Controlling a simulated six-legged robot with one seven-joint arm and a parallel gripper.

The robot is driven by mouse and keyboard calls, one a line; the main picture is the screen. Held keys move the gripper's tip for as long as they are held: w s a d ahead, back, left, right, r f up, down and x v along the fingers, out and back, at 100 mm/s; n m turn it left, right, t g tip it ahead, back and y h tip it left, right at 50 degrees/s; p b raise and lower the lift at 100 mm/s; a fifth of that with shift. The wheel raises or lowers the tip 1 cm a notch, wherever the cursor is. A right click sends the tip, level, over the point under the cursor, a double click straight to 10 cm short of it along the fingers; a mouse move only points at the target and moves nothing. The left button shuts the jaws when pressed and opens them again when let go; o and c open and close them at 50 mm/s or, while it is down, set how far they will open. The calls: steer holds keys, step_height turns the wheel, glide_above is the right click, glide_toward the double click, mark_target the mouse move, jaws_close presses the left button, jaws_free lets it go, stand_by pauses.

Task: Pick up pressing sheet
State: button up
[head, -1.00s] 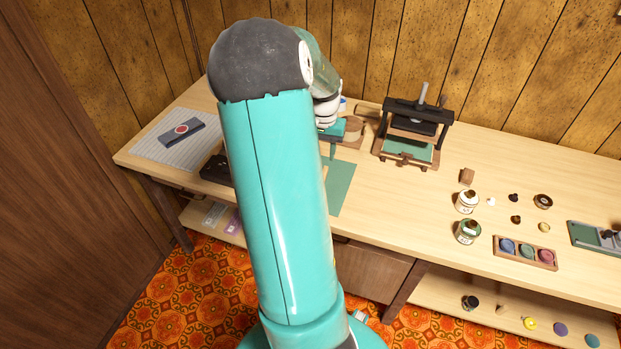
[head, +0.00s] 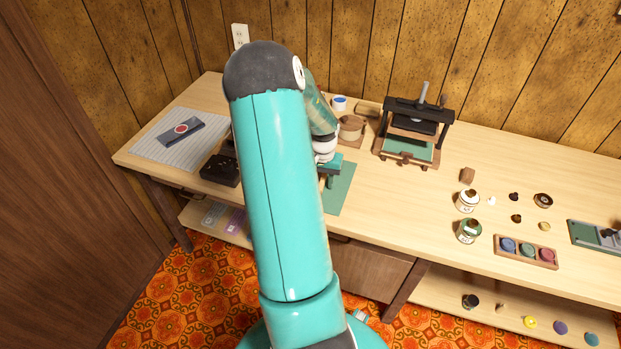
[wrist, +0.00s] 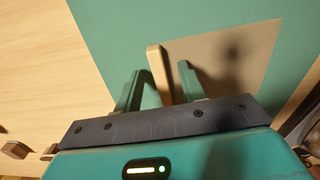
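The tan sheet (wrist: 235,58), which looks like the pressing sheet, lies on the green mat (wrist: 120,25) in the wrist view. A pale wooden bar (wrist: 157,68) runs along its left edge. My gripper (wrist: 163,80) is open above it, with one finger on each side of the bar and gaps visible on both sides. I cannot tell how far above the sheet the fingertips are. In the head view the green mat (head: 342,188) shows beside my gripper, and my arm hides the sheet.
A small press (head: 410,135) stands to the right of the mat. A round wooden item (head: 350,128) and a white cup (head: 339,103) are behind it. A black box (head: 220,170) and a grey ruled board (head: 160,150) lie left. Jars (head: 468,230) stand further right.

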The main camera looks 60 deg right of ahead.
steer(key=shift+c, duration=0.4)
jaws_close()
